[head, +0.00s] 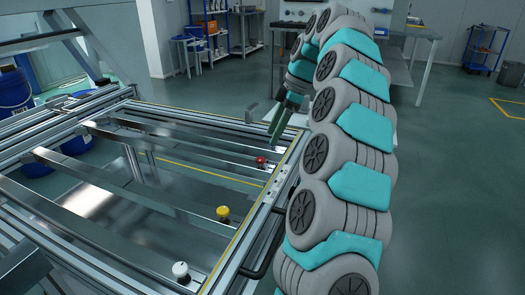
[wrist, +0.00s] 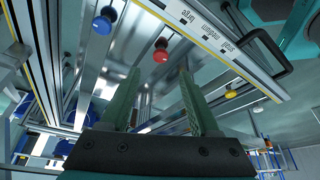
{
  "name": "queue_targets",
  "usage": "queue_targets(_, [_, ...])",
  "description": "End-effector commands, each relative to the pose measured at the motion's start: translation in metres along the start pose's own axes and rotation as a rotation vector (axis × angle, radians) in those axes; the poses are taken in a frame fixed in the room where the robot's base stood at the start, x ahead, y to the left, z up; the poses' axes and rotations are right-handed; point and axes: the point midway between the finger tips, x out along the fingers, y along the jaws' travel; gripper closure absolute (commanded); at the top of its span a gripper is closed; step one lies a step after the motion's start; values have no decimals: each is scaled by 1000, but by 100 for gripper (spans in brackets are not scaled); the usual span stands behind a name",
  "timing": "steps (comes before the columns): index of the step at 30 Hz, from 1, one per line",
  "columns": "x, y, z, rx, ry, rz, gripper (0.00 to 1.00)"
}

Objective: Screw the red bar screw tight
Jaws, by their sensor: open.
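The red bar screw (head: 261,160) has a round red head and stands at the right end of a metal crossbar, beside the frame's right rail. In the wrist view the red screw (wrist: 161,50) appears just beyond the fingertips, roughly between them. My gripper (head: 277,128) is above and behind the red screw in the head view, with its green fingers pointing down. In the wrist view my gripper (wrist: 160,72) shows two green fingers spread apart with nothing between them. The fingers are apart from the screw.
A yellow knob (head: 223,213) and a white knob (head: 180,269) sit on nearer crossbars. A blue knob (wrist: 104,20) shows in the wrist view. A black handle (head: 268,245) juts from the right rail. Open floor lies right of my arm.

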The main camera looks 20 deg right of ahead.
Motion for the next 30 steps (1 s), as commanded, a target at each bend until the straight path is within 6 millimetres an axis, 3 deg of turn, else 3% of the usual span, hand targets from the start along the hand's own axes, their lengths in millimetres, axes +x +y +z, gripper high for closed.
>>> queue_targets(21, [69,-2,-1,0,0,-5,38])
queue_targets(30, [75,0,-1,0,0,1,38])
